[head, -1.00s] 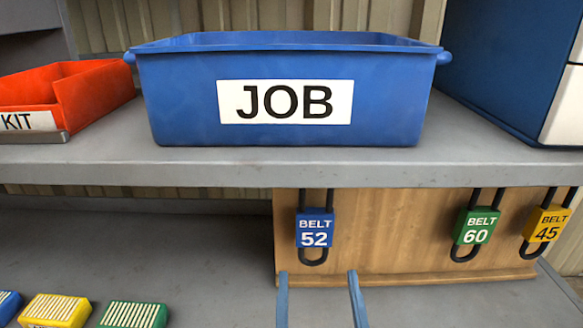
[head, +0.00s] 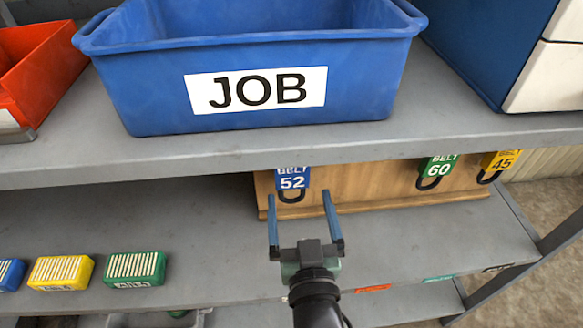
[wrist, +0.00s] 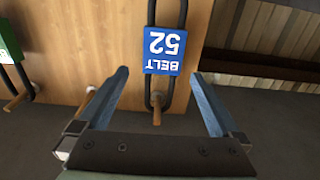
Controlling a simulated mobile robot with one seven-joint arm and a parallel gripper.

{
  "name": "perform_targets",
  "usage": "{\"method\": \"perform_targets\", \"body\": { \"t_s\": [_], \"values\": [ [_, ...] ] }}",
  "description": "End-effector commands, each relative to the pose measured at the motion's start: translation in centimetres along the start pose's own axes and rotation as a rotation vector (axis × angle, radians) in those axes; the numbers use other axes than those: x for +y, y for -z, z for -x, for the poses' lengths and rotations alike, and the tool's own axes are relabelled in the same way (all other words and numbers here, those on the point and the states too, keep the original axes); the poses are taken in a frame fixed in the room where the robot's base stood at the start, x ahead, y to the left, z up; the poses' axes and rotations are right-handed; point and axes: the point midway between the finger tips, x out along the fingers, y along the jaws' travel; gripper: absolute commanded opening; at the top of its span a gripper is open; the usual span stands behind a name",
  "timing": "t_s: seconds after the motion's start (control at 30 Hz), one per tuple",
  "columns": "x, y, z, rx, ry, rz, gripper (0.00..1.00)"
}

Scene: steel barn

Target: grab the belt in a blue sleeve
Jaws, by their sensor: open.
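The belt in a blue sleeve marked BELT 52 (head: 292,179) hangs on the wooden board (head: 350,190) under the upper shelf. In the head view the shelf edge hides its upper part. In the wrist view the blue sleeve (wrist: 162,52) shows upside down, with the black belt loop running out of both ends and a wooden peg at the loop's end. My gripper (head: 298,200) is open and empty, its blue fingers pointing at the board. In the wrist view the sleeve lies ahead of and between the two fingers (wrist: 160,90), not touching them as far as I can tell.
A green-sleeved belt 60 (head: 437,170) and a yellow-sleeved belt 45 (head: 499,161) hang to the right. The upper shelf (head: 200,155) overhangs the board and carries a blue JOB bin (head: 150,90) and an orange bin (head: 30,75). Yellow (head: 61,271) and green (head: 134,268) blocks lie on the lower shelf.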

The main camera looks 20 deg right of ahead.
Motion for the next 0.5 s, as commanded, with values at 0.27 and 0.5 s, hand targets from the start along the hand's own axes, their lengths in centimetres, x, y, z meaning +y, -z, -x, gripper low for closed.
{"method": "perform_targets", "body": {
  "t_s": [0.27,0.5],
  "values": [
    [-0.1,-0.1,-1.7,0.0,0.001,0.0,1.0],
    [-0.4,-0.5,-4.8,0.002,0.0,0.0,1.0]
  ]
}}
